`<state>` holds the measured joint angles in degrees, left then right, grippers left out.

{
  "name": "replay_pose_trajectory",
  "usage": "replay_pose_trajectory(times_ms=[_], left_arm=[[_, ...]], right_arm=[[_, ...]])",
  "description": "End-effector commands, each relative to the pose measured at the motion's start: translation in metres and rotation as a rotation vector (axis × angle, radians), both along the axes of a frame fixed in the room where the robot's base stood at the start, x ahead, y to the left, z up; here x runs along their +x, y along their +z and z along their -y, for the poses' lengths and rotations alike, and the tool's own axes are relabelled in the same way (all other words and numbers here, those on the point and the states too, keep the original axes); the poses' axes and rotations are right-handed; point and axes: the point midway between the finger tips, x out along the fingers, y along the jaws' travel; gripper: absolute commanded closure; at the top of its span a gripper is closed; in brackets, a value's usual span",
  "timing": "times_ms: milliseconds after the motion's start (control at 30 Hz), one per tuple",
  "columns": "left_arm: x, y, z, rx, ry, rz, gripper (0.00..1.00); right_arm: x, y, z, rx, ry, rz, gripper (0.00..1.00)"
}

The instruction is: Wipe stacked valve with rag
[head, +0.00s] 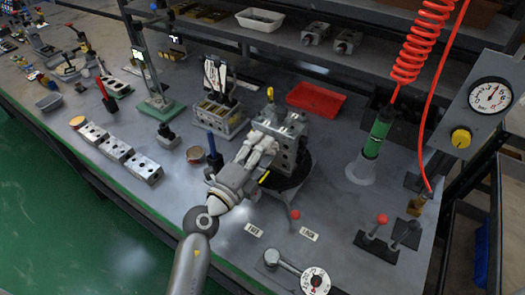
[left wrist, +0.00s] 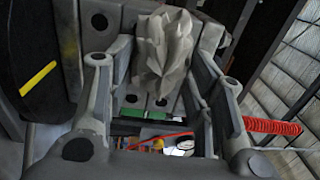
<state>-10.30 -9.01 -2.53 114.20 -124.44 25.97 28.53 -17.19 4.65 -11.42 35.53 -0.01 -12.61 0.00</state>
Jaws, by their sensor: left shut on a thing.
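The stacked valve (head: 290,135) is a grey metal block with round holes, standing on a black round base (head: 297,180) in the middle of the bench. My left gripper (head: 262,150) is at its near left side. In the left wrist view, a crumpled light grey rag (left wrist: 165,45) sits between the two fingers of my left gripper (left wrist: 155,75), which is shut on it. The rag is against or very close to the holed valve face (left wrist: 100,20); I cannot tell whether they touch. My right gripper is not in view.
A red tray (head: 316,99) lies behind the valve, and a tool holder (head: 218,112) stands to its left. Several metal blocks (head: 116,148) line the left front. A green cylinder (head: 377,135) and red-knobbed levers (head: 381,220) are to the right.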

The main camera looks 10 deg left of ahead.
Motion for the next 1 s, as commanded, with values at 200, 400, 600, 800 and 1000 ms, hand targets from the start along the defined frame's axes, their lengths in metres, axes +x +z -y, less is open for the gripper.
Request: replay_pose_trajectory(times_ms=[200, 400, 600, 800, 1000], left_arm=[[-0.021, -0.001, -0.008, 0.002, -0.001, -0.004, 0.74], [-0.039, -0.002, -0.015, 0.001, -0.002, -0.005, 0.74], [-0.053, -0.001, -0.021, 0.001, -0.003, -0.004, 0.74], [-0.054, -0.001, -0.021, -0.001, -0.004, -0.003, 0.74], [-0.056, -0.001, -0.022, 0.0, -0.004, -0.004, 0.74]], right_arm=[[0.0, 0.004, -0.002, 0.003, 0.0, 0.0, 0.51], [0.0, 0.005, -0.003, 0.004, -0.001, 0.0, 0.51], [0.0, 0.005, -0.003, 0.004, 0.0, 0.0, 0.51], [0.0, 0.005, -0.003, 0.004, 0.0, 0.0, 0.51], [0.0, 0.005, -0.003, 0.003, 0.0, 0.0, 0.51]])
